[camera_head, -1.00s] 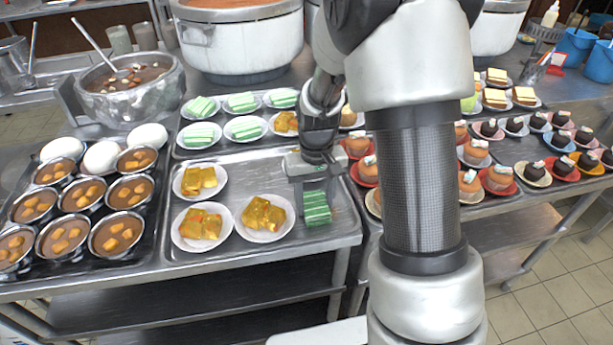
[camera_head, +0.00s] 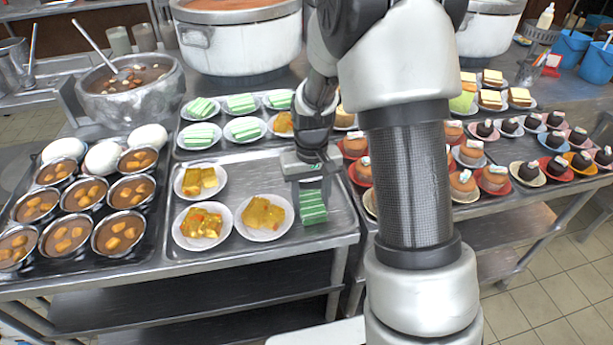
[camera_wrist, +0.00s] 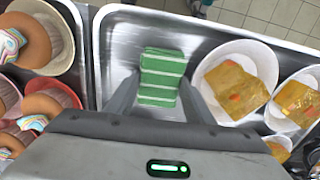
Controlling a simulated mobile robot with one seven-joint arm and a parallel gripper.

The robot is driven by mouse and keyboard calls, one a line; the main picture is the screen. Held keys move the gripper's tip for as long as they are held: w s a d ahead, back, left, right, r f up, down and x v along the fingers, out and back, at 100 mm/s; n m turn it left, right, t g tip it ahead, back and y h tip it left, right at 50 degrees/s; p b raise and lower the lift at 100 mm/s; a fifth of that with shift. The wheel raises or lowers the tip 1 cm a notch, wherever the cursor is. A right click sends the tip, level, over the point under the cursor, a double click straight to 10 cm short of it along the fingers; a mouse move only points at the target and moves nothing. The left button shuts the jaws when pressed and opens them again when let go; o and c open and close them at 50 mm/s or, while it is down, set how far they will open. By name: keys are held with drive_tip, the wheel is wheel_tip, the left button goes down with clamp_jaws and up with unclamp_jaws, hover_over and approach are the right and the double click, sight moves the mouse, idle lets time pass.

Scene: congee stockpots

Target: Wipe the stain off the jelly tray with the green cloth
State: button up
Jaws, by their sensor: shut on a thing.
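The green cloth (camera_head: 314,208) has pale stripes and sits at the right end of the metal jelly tray (camera_head: 262,253), low against its surface. My gripper (camera_head: 311,184) points down from above and is shut on the cloth. In the wrist view the cloth (camera_wrist: 160,68) shows between the two fingers (camera_wrist: 158,98). Plates of yellow jelly stand left of the cloth in the head view, the nearest one (camera_head: 264,216) close beside it. I cannot make out a stain; the cloth and gripper hide part of the tray there.
A tray of brown soup bowls (camera_head: 117,232) stands to the left. Plates of green-and-white cakes (camera_head: 243,129) stand behind. Orange cupcakes (camera_head: 463,182) stand just right of the tray, behind my arm. Bare tray surface surrounds the cloth narrowly.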

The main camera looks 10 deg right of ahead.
drive_tip(key=r, duration=0.2)
drive_tip(key=r+p, duration=0.1)
drive_tip(key=shift+d+r, duration=0.2)
drive_tip(key=shift+d, duration=0.1)
drive_tip(key=shift+w+r+p, duration=0.1)
drive_tip(key=shift+r+p, duration=1.6)
drive_tip(key=shift+r, duration=0.55)
